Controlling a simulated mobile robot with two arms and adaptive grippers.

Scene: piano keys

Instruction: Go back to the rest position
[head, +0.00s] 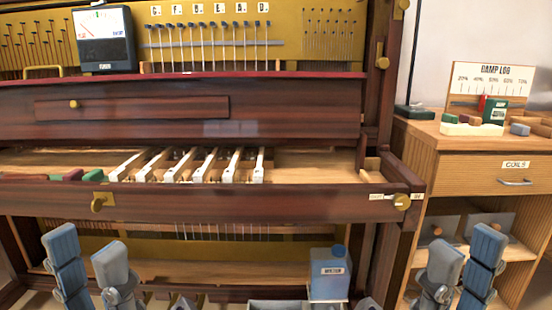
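My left gripper (92,262) is in the lower left of the head view, its two grey-blue fingers raised and spread apart with nothing between them. My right gripper (464,266) is in the lower right, also with two fingers apart and empty. Both are in front of the piano and touch nothing that I can see. The piano (200,110) stands open, with several white keys (196,164) in its key bed. The lower parts of both arms are cut off by the bottom edge.
A blue bottle (329,272) stands low between my grippers. A wooden cabinet (480,165) at the right bears coloured blocks and a "DAMP LOG" board (492,78). A meter (103,40) sits on the piano at upper left. The piano's front rail (250,202) crosses ahead of my grippers.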

